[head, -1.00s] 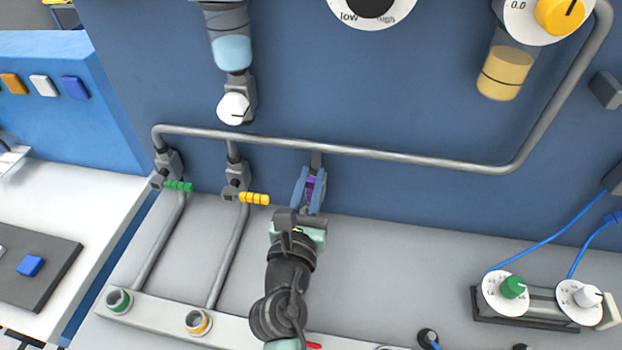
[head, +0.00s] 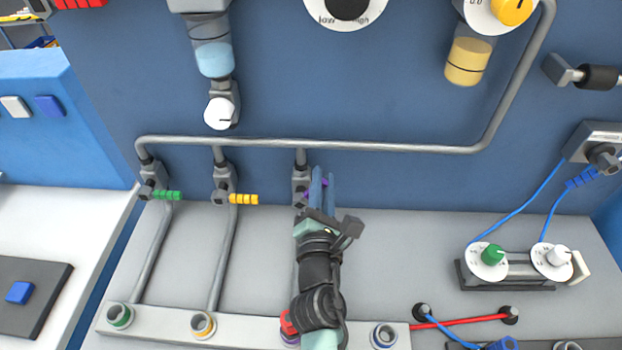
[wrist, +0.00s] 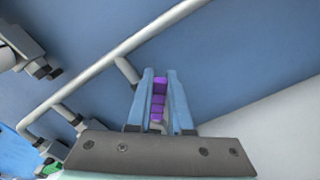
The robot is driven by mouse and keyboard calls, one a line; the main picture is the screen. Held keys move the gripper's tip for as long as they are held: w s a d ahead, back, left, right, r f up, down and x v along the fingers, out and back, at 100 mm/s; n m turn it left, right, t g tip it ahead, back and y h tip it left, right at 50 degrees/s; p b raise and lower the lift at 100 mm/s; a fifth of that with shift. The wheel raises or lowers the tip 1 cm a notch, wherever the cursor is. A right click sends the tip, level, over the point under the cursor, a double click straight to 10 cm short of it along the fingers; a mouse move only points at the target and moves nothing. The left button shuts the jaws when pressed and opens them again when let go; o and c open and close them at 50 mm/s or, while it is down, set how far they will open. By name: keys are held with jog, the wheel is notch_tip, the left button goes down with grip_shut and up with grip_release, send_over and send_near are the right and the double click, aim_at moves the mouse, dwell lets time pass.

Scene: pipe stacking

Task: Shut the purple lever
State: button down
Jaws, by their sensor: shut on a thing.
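The purple lever (wrist: 158,98) is between the two blue fingers of my gripper (wrist: 158,105) in the wrist view. In the head view my gripper (head: 322,188) is shut on the lever, just right of the dark valve body (head: 300,184). The fingers hide most of the lever in the head view; only small purple bits show. The lever appears to point to the right from its valve. The valve hangs under the long grey pipe (head: 380,147).
A green lever (head: 167,195) and a yellow lever (head: 243,199) sit on valves to the left, both pointing right. A blue wall panel stands behind. Two dials (head: 488,261) and blue cables stand at right.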

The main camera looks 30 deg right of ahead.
notch_tip(320, 180, down, 6)
jog(key=s+d+m+b, duration=0.1)
jog(key=m+b, duration=0.4)
jog(key=m, duration=0.5)
jog(key=shift+s+d+m+b, duration=0.3)
jog(key=shift+d, duration=0.35)
jog(key=c, duration=0.8)
grip_release()
jog(key=shift+b+v, duration=1.7)
jog(key=shift+v, duration=4.8)
